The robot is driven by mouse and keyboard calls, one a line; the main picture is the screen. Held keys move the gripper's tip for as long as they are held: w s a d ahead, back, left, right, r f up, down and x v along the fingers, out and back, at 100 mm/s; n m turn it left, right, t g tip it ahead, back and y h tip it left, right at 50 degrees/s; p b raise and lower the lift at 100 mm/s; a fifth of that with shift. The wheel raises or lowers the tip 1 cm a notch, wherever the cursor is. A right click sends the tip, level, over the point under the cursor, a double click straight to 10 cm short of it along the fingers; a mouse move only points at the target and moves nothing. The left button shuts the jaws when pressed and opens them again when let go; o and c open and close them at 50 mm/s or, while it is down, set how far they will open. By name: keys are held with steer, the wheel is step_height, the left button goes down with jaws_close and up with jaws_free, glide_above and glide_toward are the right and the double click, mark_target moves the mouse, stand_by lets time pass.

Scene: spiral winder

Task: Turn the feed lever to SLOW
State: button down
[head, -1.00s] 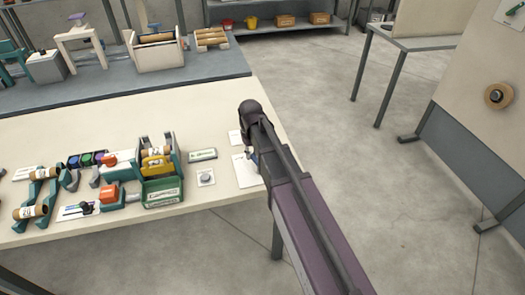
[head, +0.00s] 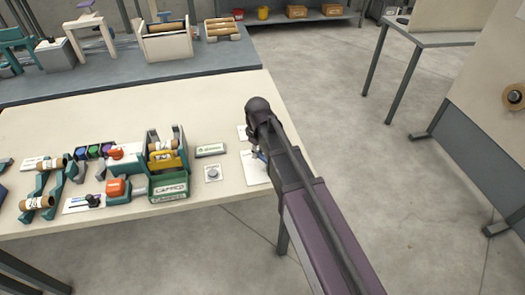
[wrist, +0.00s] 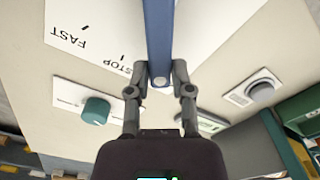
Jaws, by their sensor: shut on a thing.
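The blue feed lever (wrist: 160,40) stands between my gripper's two fingers in the wrist view. My gripper (wrist: 160,78) is shut on it near its end. Behind the lever is a white card (wrist: 90,15) with printed FAST and STOP marks, upside down in this view. STOP is just left of the lever and FAST is farther left. No SLOW mark shows; the lever hides part of the card. In the head view the card (head: 254,170) lies near the table's right end, and my arm mostly hides the lever and fingers.
A teal knob (wrist: 96,110) and a grey push button (wrist: 262,90) flank the gripper in the wrist view. In the head view, a green box (head: 168,188) and several winder parts stand to the left on the cream table (head: 90,128). Open floor is to the right.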

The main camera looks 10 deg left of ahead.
stand_by(0.3)
steer(key=c, duration=0.5)
jaws_free()
steer(key=shift+r, duration=0.1)
